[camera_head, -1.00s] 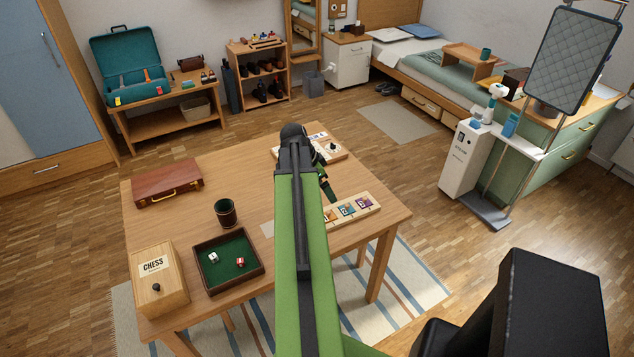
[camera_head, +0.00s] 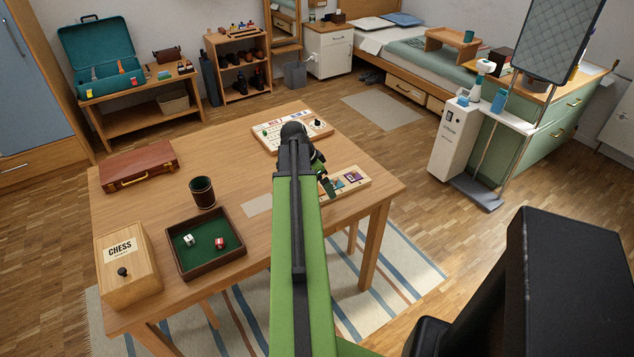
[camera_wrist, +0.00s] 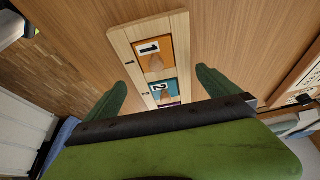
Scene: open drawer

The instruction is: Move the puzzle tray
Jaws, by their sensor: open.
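The puzzle tray (camera_head: 337,192) is a pale wooden board with coloured numbered tiles. It lies flat near the right edge of the wooden table, partly hidden behind my arm in the head view. In the wrist view the tray (camera_wrist: 183,28) shows an orange tile 1, a teal tile 2 and part of a purple tile. My gripper (camera_wrist: 163,92) is open, with one green finger on each side of the tray's width. I cannot tell whether the fingers touch it. In the head view my gripper (camera_head: 325,186) is small and partly hidden by the arm, at the tray.
On the table (camera_head: 150,205) are a brown case (camera_head: 138,166), a dark cup (camera_head: 202,192), a dice tray (camera_head: 235,217), a chess box (camera_head: 130,270) and a game board (camera_head: 268,138) behind the arm. Bare tabletop lies between the case and the arm.

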